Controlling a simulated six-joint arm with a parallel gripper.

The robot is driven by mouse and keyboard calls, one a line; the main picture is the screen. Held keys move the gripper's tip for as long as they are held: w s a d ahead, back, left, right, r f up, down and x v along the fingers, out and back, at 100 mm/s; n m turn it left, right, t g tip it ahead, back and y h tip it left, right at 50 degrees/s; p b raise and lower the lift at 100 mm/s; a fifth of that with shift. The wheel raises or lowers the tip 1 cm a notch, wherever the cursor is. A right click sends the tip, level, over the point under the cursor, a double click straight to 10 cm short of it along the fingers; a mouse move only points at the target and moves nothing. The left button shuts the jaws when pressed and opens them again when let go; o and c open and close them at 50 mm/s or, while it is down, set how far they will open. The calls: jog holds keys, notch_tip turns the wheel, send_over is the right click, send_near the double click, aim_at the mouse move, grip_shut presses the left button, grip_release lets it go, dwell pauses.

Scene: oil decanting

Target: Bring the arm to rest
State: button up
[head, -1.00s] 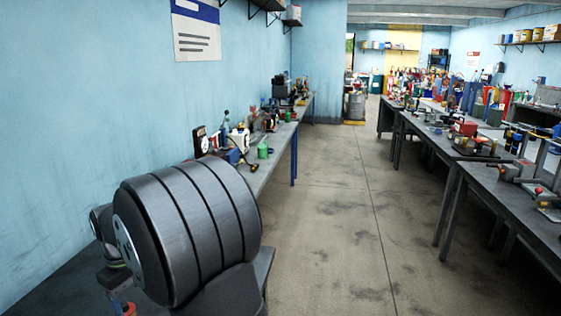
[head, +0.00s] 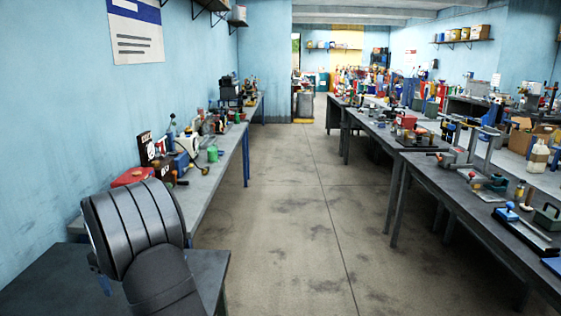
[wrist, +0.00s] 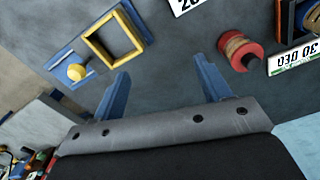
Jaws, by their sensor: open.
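My gripper (wrist: 161,80) shows in the wrist view as two blue fingers, wide apart with nothing between them. It faces a dark grey surface (wrist: 170,50) with several items around its edges. In the head view my dark ribbed arm link stands at the lower left over a dark grey bench (head: 50,275). The gripper's fingers cannot be made out clearly there.
In the wrist view a yellow square frame (wrist: 92,47) lies upper left, a red spool (wrist: 240,50) upper right and a white lettered plate (wrist: 296,60) at the right. In the head view, cluttered benches (head: 425,175) line the right; the floor aisle (head: 280,220) is clear.

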jog(key=shift+s+a+f, duration=0.5)
jog(key=shift+a+f, duration=0.75)
jog(key=shift+a, duration=0.2)
jog(key=shift+s+a+f, duration=0.45)
jog(key=shift+a+f, duration=0.8)
jog(key=shift+a, duration=0.15)
jog(key=shift+s+a+f, duration=0.5)
jog(key=shift+a+f, duration=0.75)
jog(key=shift+a, duration=0.2)
jog(key=o, duration=0.7)
jog(key=shift+c, duration=0.2)
jog(key=shift+r, duration=0.35)
jog(key=s+d+r+n, duration=0.2)
jog(key=s+d+r, duration=0.5)
jog(key=s+r, duration=0.45)
jog(key=s+d+r+n, duration=0.1)
jog(key=s+d+r, duration=0.6)
jog(key=s+r, duration=0.4)
notch_tip(320, 180, down, 11)
jog(key=s, duration=0.1)
jog(key=shift+d+r, duration=0.15)
jog(key=shift+d, duration=0.1)
